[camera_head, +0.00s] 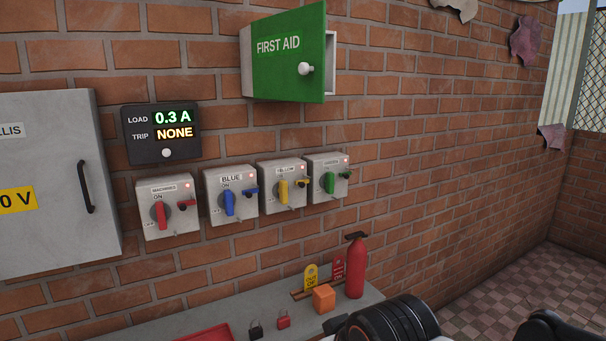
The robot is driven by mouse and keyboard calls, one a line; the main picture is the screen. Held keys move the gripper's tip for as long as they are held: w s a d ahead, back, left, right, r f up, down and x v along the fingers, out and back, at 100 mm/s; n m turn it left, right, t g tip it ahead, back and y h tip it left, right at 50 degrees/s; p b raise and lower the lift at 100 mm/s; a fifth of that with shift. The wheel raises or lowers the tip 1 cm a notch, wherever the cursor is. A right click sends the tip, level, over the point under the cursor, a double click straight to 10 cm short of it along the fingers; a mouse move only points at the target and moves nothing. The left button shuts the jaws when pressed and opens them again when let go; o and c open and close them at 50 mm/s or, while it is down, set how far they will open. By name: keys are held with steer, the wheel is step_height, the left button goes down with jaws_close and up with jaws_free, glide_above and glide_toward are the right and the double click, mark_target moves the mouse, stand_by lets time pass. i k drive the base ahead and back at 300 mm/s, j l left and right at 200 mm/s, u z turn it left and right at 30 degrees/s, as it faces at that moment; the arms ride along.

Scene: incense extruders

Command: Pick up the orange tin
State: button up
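A small orange box-shaped thing (323,298), which looks like the orange tin, stands on the grey shelf (360,292) below the switches. It is just in front of a wooden holder with tags and left of a red fire extinguisher. Black and white parts of my arm show along the bottom edge, just below and right of the orange tin. The fingertips of my gripper are not in view, so I cannot see whether it is open or shut.
The fire extinguisher (356,267) stands close to the tin. A yellow tag (311,276) and a red tag (338,266) stand behind it. A black padlock (256,331), a red padlock (284,320) and a red tray (208,334) lie to the left. The first aid cabinet (289,58) is ajar.

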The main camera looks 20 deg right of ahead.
mark_target(323, 295)
steer(key=i+l+u, duration=0.6)
steer(key=i+l+z, duration=0.1)
steer(key=l+z, duration=0.2)
steer(key=j+u, duration=0.15)
steer(key=u, duration=0.2)
